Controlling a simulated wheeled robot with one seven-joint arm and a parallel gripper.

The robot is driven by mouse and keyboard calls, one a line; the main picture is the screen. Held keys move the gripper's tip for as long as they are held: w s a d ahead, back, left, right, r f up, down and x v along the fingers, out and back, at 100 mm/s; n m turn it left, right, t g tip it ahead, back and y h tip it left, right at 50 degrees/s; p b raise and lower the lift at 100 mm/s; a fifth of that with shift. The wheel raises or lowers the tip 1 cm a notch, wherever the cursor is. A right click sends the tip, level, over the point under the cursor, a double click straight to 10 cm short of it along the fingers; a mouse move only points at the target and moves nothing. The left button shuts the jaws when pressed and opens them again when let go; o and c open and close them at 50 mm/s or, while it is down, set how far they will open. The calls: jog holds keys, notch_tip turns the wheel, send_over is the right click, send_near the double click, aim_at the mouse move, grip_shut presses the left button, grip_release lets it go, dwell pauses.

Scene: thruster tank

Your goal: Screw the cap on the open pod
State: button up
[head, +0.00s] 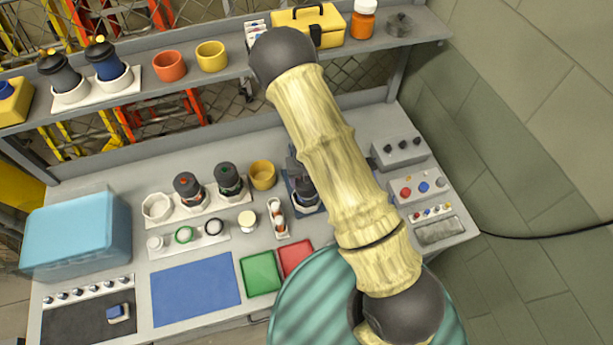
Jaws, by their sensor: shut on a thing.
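A white strip (202,212) on the bench holds two dark pods, one with a red mark on top (187,187) and one with a green mark (229,178). A white round holder (157,206) at its left end looks empty. A dark, pod-like thing (307,192) stands on a blue base, partly behind my arm. I cannot tell which pod is open. My arm crosses the middle, and my gripper is not visible.
Blue (195,288), green (260,273) and red (296,258) mats lie in front. A blue box (76,236) is left, control boxes (400,153) right. A shelf (225,75) overhangs the back.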

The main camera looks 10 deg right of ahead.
jog(key=shift+a+m+p, duration=0.1)
jog(key=shift+m+p, duration=0.4)
jog(key=shift+m, duration=0.2)
jog(key=shift+a+m+p, duration=0.1)
jog(key=shift+m+p, duration=1.75)
jog(key=shift+m, duration=0.25)
jog(key=o, duration=1)
notch_tip(320, 180, up, 17)
jog(key=shift+r+b, duration=0.2)
jog(key=shift+b, duration=0.45)
